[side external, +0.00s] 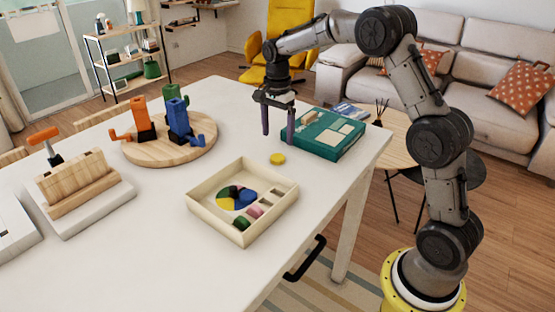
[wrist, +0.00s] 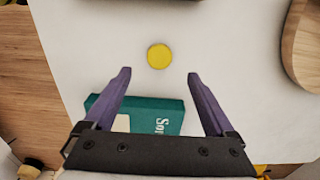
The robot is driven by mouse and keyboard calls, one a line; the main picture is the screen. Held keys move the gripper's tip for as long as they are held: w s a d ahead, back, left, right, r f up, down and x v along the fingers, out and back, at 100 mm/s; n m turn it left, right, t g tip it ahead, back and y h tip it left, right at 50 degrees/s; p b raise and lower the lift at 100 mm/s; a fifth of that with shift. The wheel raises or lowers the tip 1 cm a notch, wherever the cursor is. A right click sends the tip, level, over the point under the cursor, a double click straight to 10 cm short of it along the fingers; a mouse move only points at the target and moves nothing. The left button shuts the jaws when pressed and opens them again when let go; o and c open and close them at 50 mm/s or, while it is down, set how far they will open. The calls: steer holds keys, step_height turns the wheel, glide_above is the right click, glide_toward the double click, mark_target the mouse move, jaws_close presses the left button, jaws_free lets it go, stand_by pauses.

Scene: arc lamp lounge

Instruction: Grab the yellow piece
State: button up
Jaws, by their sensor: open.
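The yellow piece (side external: 277,158) is a small flat round disc lying alone on the white table. In the wrist view the yellow piece (wrist: 159,56) sits ahead of the fingertips, roughly centred between them sideways. My gripper (side external: 278,136) is open and empty, its two purple fingers pointing down above the table, behind the disc in the side view. In the wrist view my gripper (wrist: 158,73) has its fingers wide apart, with nothing between the tips. The gap between fingertips and tabletop is hard to judge.
A teal box (side external: 322,134) lies right beside my gripper; it shows below the fingers in the wrist view (wrist: 155,115). A cream tray (side external: 215,213) with coloured pieces stands in front of the disc. A round wooden board (side external: 190,153) with coloured figures is at left. Bare table surrounds the disc.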

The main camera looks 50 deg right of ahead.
mark_target(277, 157)
steer(key=shift+f, duration=3.55)
steer(key=c, duration=1.4)
steer(key=shift+r, duration=0.1)
